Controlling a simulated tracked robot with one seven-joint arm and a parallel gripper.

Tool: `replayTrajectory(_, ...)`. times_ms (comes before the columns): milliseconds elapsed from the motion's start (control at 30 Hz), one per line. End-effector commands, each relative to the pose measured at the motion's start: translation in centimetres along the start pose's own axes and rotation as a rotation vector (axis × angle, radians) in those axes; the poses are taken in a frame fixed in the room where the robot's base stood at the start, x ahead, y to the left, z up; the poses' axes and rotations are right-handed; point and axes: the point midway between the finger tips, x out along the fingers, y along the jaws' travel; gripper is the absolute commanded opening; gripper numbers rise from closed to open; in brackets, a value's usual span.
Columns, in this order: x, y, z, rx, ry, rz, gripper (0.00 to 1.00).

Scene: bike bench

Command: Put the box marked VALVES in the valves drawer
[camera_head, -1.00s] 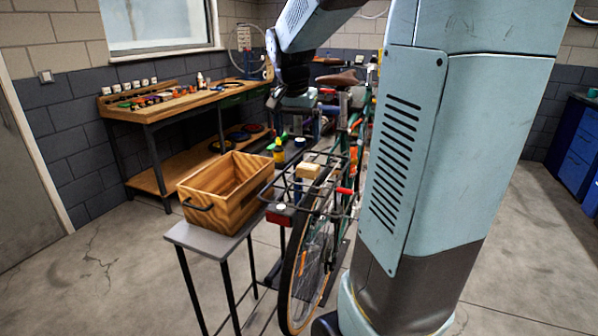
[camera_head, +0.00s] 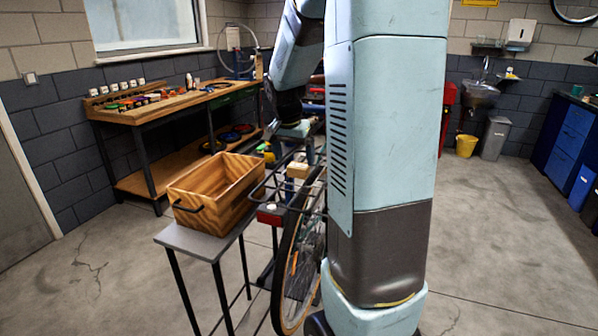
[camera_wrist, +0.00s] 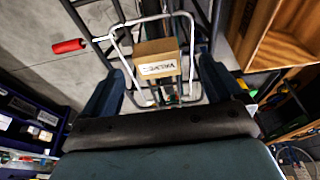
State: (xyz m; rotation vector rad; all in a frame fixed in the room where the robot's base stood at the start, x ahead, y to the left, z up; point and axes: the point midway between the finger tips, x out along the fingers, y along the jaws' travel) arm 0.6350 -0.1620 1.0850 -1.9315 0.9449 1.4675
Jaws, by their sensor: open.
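The small tan box (camera_wrist: 158,66) has a white label, which looks like VALVES seen upside down in the wrist view. It rests on the black rear rack of the bicycle, and it also shows in the head view (camera_head: 297,171). My gripper (camera_wrist: 162,68) is open, with one dark finger on either side of the box in the picture; I cannot tell how far above it they are. In the head view my gripper (camera_head: 291,129) hangs over the bicycle. I cannot make out which drawer is for valves.
A wooden crate (camera_head: 182,197) stands on a small grey table left of the rack. A workbench (camera_head: 152,107) runs along the back wall. Blue cabinets (camera_head: 573,142) stand at far right.

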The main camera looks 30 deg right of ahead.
Motion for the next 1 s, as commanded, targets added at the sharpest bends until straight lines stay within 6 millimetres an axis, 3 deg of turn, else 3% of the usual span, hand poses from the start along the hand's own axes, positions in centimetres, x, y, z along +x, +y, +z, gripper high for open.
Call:
replayTrajectory(400,4.7,0.3,-0.8,-0.001,-0.002,0.002,0.94)
replayTrajectory(700,5.0,0.3,-0.8,-0.001,0.0,0.0,0.94)
replayTrajectory(1000,5.0,0.2,-0.8,-0.002,-0.001,0.0,0.65)
